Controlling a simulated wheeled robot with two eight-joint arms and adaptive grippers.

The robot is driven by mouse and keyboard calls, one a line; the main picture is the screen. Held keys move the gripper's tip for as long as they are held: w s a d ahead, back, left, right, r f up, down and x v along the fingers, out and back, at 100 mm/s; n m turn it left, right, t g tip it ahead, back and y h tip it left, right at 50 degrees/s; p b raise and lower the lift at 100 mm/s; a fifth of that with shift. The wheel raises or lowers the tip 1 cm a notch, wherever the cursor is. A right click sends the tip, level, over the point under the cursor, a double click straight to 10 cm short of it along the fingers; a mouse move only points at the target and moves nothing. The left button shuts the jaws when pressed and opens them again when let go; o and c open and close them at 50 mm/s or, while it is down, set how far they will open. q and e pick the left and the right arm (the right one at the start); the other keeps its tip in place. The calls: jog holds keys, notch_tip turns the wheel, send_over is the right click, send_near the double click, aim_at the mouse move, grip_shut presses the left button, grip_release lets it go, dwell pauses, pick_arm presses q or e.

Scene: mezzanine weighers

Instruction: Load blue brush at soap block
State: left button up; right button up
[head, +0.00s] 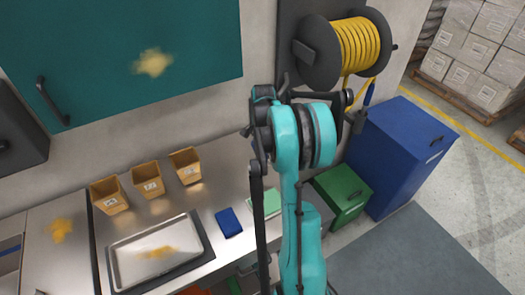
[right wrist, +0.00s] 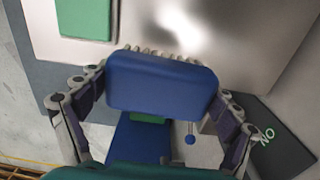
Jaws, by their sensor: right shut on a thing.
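The blue brush (right wrist: 162,84) fills the middle of the right wrist view, with a row of pale bristles along its far edge. My right gripper (right wrist: 160,90) is shut on it, one finger at each end. The soap block, a pale green flat block, lies on the steel counter in the head view (head: 265,203). In the right wrist view a green block (right wrist: 85,18) shows at upper left, apart from the brush. In the head view my right arm hides the gripper and the brush. My left gripper is in no view.
On the counter (head: 200,195) lie a dark blue pad (head: 229,222), a metal tray (head: 155,252) with a yellow stain, and three tan bins (head: 148,178). A green box (head: 342,195) and blue cabinet (head: 402,155) stand right, below a hose reel (head: 345,48).

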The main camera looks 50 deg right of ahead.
aim_at(267, 202)
jog(key=s+a+n, duration=0.3)
jog(key=s+a+f+n, duration=0.1)
jog(key=s+a+n, duration=0.2)
jog(key=s, duration=0.1)
jog(key=s+a+f+n, duration=0.1)
jog(key=s+a+n, duration=0.2)
jog(key=s+a, duration=0.1)
jog(key=shift+s, duration=0.2)
jog(key=shift+d+f+b, duration=0.1)
jog(key=shift+f+b, duration=1.95)
jog(key=shift+f, duration=0.65)
jog(key=shift+f+b, duration=0.5)
jog(key=shift+b, duration=0.05)
jog(key=shift+r+p, duration=2.75)
jog(key=shift+r, duration=0.8)
jog(key=shift+f, duration=0.1)
